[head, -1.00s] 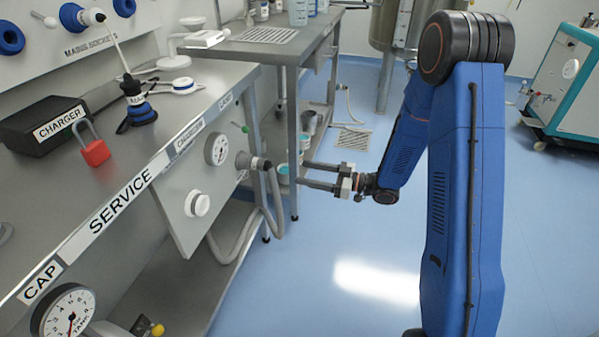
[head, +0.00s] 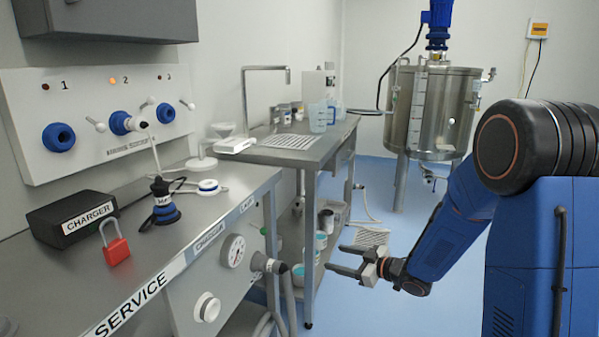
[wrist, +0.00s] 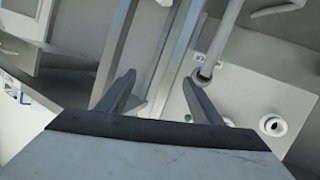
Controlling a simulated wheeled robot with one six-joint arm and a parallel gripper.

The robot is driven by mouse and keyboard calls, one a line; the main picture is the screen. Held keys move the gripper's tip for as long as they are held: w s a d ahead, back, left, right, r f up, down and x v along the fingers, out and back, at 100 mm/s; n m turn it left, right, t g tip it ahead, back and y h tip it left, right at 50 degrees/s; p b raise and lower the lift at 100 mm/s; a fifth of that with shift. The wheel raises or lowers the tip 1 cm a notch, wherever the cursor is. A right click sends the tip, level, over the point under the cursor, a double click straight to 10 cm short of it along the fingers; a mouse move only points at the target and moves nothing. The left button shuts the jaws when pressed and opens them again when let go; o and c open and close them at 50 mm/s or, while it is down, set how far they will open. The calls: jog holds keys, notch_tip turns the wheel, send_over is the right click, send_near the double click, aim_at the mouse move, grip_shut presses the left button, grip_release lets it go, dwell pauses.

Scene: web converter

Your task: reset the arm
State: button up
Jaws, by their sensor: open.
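My gripper (head: 346,262) is open and empty in the head view. Its two fingers point left toward the service bench, and it hangs in free air to the right of the hose fitting (head: 270,264) on the bench front. My blue arm comes in from the right of the picture. In the wrist view my gripper (wrist: 160,95) shows two spread fingers with nothing held between them. Bench panel parts and a grey hose (wrist: 220,45) show beyond the fingers.
The service bench (head: 150,250) on the left carries a charger (head: 85,218), a red padlock (head: 116,248) and a blue-black device (head: 163,203). A second bench (head: 330,145) holds jugs. A steel tank (head: 430,110) stands behind.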

jog(key=s+d+r+m+t+h, duration=0.1)
jog(key=d+r+m+t+h, duration=0.15)
jog(key=d+r+h, duration=0.55)
jog(key=s+d+r+m+g+h, duration=0.25)
jog(key=s+d+r+m, duration=0.2)
jog(key=s+d, duration=0.4)
jog(key=s+a+m+g, duration=0.1)
jog(key=s+m+g, duration=0.4)
jog(key=s, duration=2.5)
jog(key=shift+s+f, duration=0.35)
